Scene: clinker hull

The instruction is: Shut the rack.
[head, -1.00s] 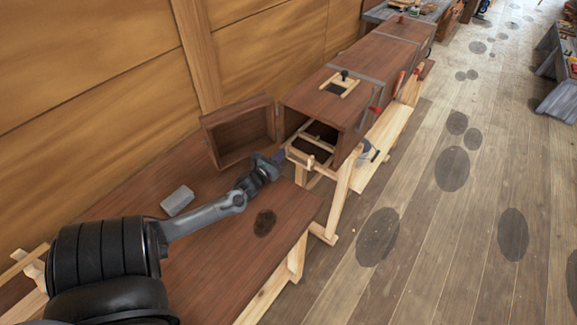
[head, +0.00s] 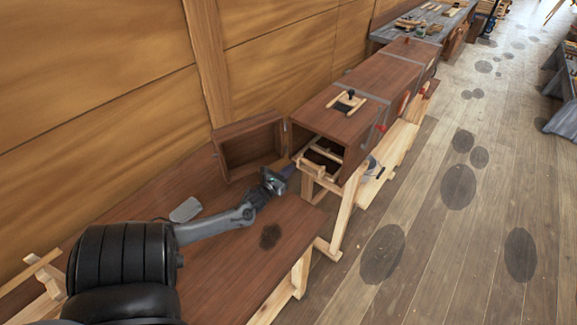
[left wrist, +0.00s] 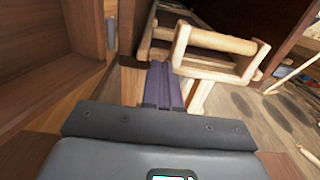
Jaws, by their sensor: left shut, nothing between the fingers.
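The rack (head: 321,158) is a pale wooden frame that sticks partly out of the open end of a long dark wooden box (head: 343,127). It shows larger in the left wrist view, with its round front bar (left wrist: 215,41). My left gripper (head: 288,169) is shut and empty, close to the left front end of the rack. In the left wrist view its purple fingers (left wrist: 163,86) point at the rack's front, near its left corner; I cannot tell whether they touch. The box's door (head: 252,147) stands swung open to the left. My right gripper is not in view.
A brown bench top (head: 220,255) lies under my left arm, with a grey block (head: 186,210) and a dark stain on it. Pale trestle legs (head: 345,212) support the box. The wooden floor (head: 440,230) at right is free.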

